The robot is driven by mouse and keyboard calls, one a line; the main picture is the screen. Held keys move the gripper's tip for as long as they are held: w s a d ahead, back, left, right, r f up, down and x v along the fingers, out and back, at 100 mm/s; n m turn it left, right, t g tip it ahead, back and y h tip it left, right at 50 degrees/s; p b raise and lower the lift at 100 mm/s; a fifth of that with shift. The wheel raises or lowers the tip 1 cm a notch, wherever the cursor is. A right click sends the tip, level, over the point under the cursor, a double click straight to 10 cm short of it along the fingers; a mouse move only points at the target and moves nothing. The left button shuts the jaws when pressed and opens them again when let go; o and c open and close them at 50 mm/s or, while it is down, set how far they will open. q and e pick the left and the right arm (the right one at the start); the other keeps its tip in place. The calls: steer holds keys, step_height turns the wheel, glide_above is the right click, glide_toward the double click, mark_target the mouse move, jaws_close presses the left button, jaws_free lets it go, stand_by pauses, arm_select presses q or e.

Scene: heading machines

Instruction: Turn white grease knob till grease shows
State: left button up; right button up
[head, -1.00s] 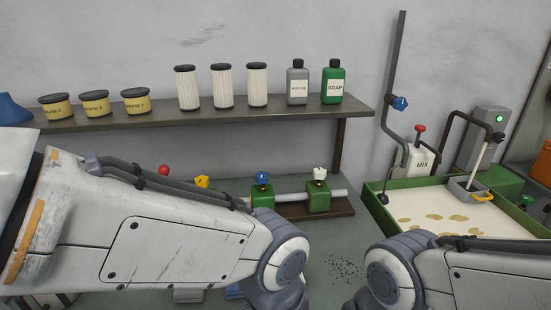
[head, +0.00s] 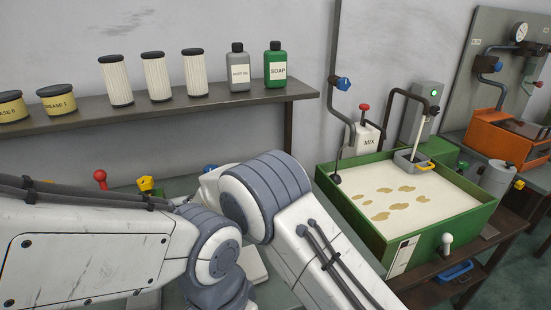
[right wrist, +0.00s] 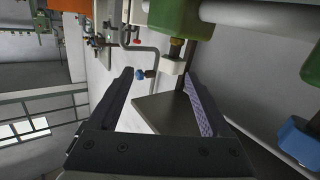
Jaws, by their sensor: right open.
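The white knob (right wrist: 172,67) shows in the right wrist view on a short stem at a green block (right wrist: 178,18) on a grey pipe (right wrist: 250,16). My right gripper (right wrist: 158,74) is open. The knob appears between its fingertips, closer to the right-hand finger; I cannot tell whether they touch. No grease is visible at the knob. In the head view my arms hide the white knob and its block. My left gripper is out of view, and the right gripper is hidden in the head view.
The neighbouring blue knob (right wrist: 298,140) sits beside the right finger. A red knob (head: 100,178) and a yellow knob (head: 146,184) stand left along the bench. A shelf (head: 150,112) with jars, filters and bottles is above. A green tray (head: 408,242) with spotted, pale contents stands right.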

steer(key=shift+m+t, duration=0.3)
steer(key=shift+t, duration=0.2)
steer(key=p+x, duration=0.1)
steer(key=x, duration=0.2)
steer(key=a+p+x, duration=0.1)
steer(key=x, duration=0.3)
steer(key=w+p+x, duration=0.1)
steer(key=x, duration=0.2)
steer(key=shift+w+a+f, duration=0.1)
steer(key=shift+w+f, duration=0.05)
steer(key=shift+w, duration=0.1)
